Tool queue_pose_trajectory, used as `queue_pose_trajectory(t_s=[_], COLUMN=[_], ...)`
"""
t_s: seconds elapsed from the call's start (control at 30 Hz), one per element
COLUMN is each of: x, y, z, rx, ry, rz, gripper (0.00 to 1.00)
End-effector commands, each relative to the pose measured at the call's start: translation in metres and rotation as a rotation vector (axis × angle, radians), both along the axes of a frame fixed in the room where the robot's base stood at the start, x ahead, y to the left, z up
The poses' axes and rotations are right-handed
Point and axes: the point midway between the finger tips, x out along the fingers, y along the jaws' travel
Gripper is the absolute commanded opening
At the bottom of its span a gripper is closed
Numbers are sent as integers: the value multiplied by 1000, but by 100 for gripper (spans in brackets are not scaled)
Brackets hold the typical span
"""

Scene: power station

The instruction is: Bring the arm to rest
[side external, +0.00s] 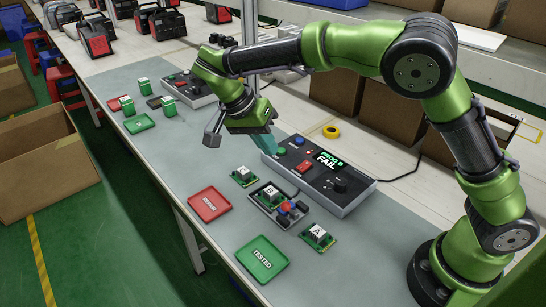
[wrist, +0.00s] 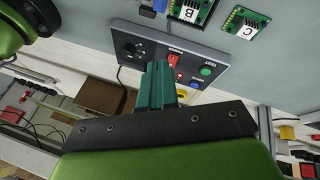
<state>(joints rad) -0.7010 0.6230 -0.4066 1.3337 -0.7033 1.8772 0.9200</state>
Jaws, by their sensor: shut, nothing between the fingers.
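My gripper (side external: 272,151) is shut and empty, with its teal fingers pointing down by the left end of the tester box (side external: 345,197), close to its green button (side external: 283,150). I cannot tell whether they touch. In the wrist view the shut fingers (wrist: 160,72) overlap the edge of the box (wrist: 133,52); the green TEST button (wrist: 206,71) shows to their right. The box screen (side external: 326,158) reads "PROG FAIL". Board B (side external: 267,190) sits in the fixture (side external: 286,216). Board A (side external: 318,236) and board C (side external: 244,176) lie on the mat either side of it.
A red tray (side external: 209,214) and a green TESTED tray (side external: 262,270) lie at the front of the grey mat. Another control box (side external: 190,98), a small green tray (side external: 139,129) and several small green-and-white items stand farther left. A yellow tape roll (side external: 331,132) and cardboard boxes are behind.

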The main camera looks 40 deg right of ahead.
Motion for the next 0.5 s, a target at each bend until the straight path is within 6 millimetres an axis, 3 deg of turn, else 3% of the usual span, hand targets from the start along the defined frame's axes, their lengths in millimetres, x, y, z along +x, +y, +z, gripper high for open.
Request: queue_pose_trajectory(t_s=[0.13,0.3,0.5], x=[-23,-58,-105], y=[-25,-43,-58], z=[13,30,49], rx=[241,454,538], ry=[30,-66,-278], rz=[278,592,868], gripper=[0,0,0])
